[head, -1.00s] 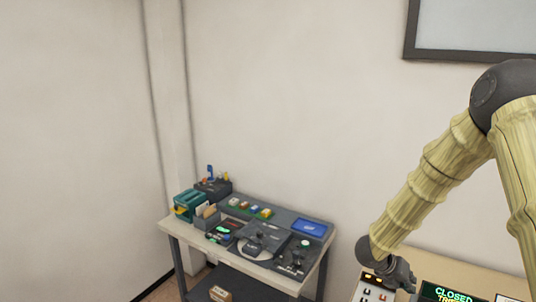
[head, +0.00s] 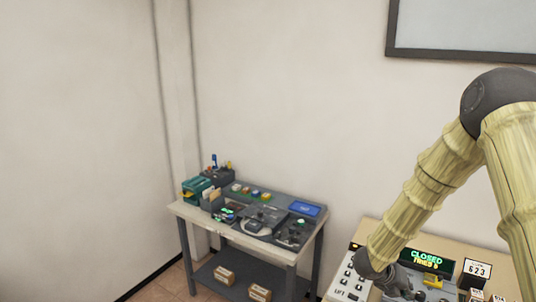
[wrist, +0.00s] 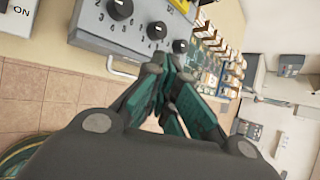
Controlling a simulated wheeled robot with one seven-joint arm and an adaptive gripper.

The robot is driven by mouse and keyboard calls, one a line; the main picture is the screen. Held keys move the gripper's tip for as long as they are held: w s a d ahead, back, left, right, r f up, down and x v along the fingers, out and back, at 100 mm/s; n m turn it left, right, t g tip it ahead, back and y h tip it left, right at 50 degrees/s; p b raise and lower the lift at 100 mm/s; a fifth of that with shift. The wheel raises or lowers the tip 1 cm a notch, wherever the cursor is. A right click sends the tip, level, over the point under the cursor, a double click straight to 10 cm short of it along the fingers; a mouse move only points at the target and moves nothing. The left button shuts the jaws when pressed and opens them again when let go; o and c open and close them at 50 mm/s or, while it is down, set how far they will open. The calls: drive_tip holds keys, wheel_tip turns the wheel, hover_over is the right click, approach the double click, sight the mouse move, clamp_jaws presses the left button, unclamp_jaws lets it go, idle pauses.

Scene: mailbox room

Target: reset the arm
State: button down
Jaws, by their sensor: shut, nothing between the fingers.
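My arm (head: 430,195) comes down from the right side of the head view, bent at a dark elbow joint. My gripper (wrist: 172,72) shows in the wrist view with its dark and teal fingers together at the tips and nothing between them. It is in the air beside a grey control box (wrist: 130,30) with black knobs.
A workbench (head: 295,248) with a teal holder (head: 196,190), dark devices and a blue screen (head: 304,208) stands against the wall at left. Small boxes (head: 224,275) lie on its lower shelf. A framed panel (head: 465,25) hangs at upper right. Tiled floor (wrist: 40,120) shows below the gripper.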

drive_tip(key=s+a+f+n+t+y+b, duration=0.1)
drive_tip(key=s+a+f+n+b, duration=0.2)
drive_tip(key=f+n, duration=0.45)
drive_tip(key=s+a+f+n+y+b, duration=0.1)
drive_tip(key=s+a+f+n, duration=0.2)
drive_tip(key=s+f+n, duration=0.5)
drive_tip(key=s+a+f+n+t+y+b, duration=0.1)
drive_tip(key=s+a+f+n+y+b, duration=0.15)
drive_tip(key=f+n, duration=0.5)
drive_tip(key=s+a+f+n+g+y+b, duration=0.1)
drive_tip(key=s+a+f+n+b, duration=0.1)
drive_tip(key=s, duration=0.6)
drive_tip(key=s+a+f+n+g+y+b, duration=0.1)
drive_tip(key=s+a+f+n+y+b, duration=0.1)
drive_tip(key=s+a+f+n, duration=0.3)
drive_tip(key=s+a+f+n+g+y+b, duration=0.2)
drive_tip(key=s+a+f+n, duration=0.2)
drive_tip(key=s+f+n, duration=0.3)
drive_tip(key=s+n, duration=0.3)
drive_tip(key=s, duration=0.3)
